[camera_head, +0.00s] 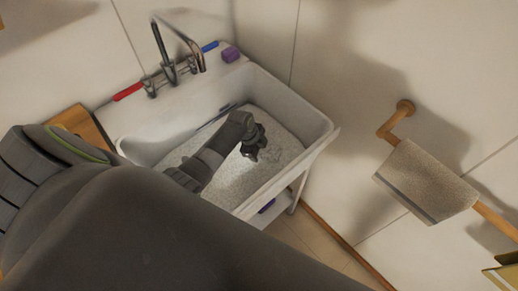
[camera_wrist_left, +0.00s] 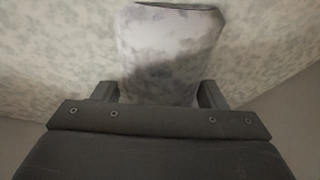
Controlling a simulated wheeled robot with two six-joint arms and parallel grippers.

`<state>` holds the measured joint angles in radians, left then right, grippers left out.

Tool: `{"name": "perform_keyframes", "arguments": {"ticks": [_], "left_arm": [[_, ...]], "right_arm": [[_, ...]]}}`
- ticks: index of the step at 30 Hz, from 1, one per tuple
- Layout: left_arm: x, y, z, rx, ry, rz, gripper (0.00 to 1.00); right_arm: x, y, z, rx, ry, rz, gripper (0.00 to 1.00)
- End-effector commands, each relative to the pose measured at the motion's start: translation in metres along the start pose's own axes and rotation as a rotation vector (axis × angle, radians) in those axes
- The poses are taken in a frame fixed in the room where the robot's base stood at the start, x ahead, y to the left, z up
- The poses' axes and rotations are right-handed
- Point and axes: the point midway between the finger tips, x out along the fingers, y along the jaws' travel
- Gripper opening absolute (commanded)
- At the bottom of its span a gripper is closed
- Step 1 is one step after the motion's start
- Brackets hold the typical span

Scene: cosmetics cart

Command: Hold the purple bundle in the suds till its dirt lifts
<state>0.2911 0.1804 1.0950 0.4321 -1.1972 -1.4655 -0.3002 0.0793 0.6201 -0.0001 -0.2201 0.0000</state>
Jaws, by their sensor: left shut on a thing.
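My left gripper (camera_head: 255,150) reaches down into the sink basin, at the suds (camera_head: 280,135). In the left wrist view, my left gripper (camera_wrist_left: 160,98) is shut on a pale, grey-lilac cloth-like bundle (camera_wrist_left: 165,45), with a finger on each side. The bundle looks whitish and mottled, with a dark edge at its top; mottled suds lie around it. I cannot tell how deep it sits. In the head view the bundle is hidden by the gripper. My right gripper is not in view.
The white sink (camera_head: 318,125) has a tap (camera_head: 168,65) at the back, with red and blue handles. A small purple block (camera_head: 230,54) sits on its rear ledge. A wooden board (camera_head: 82,125) stands left of the sink.

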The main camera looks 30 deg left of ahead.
Motion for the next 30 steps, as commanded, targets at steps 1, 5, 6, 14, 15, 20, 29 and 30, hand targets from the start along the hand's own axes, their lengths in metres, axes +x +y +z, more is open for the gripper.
{"name": "perform_keyframes", "arguments": {"ticks": [1, 5, 6, 14, 15, 20, 29, 30], "left_arm": [[-0.0007, 0.0009, -0.0002, -0.001, 0.001, 0.001, 0.29], [-0.0019, 0.0039, 0.0014, -0.001, 0.001, 0.002, 0.29], [-0.0022, 0.0049, 0.0021, -0.001, 0.000, 0.002, 0.29], [-0.0018, 0.0073, 0.0039, -0.001, 0.000, 0.001, 0.29], [-0.0018, 0.0072, 0.0039, -0.001, 0.000, 0.001, 0.29], [-0.0011, 0.0054, 0.0031, -0.001, 0.000, 0.001, 0.29], [0.0004, -0.0002, -0.0005, -0.001, 0.001, 0.001, 0.29], [0.0003, -0.0002, -0.0006, -0.001, 0.001, 0.001, 0.29]], "right_arm": [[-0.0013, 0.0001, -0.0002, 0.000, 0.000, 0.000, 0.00], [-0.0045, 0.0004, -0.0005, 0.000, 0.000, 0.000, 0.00], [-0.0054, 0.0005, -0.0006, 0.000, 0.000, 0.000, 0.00], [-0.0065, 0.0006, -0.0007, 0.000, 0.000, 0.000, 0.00], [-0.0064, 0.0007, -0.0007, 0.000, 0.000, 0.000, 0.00], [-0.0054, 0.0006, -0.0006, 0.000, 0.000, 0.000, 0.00], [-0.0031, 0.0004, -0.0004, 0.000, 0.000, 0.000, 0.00], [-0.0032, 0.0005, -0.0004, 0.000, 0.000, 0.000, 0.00]]}}
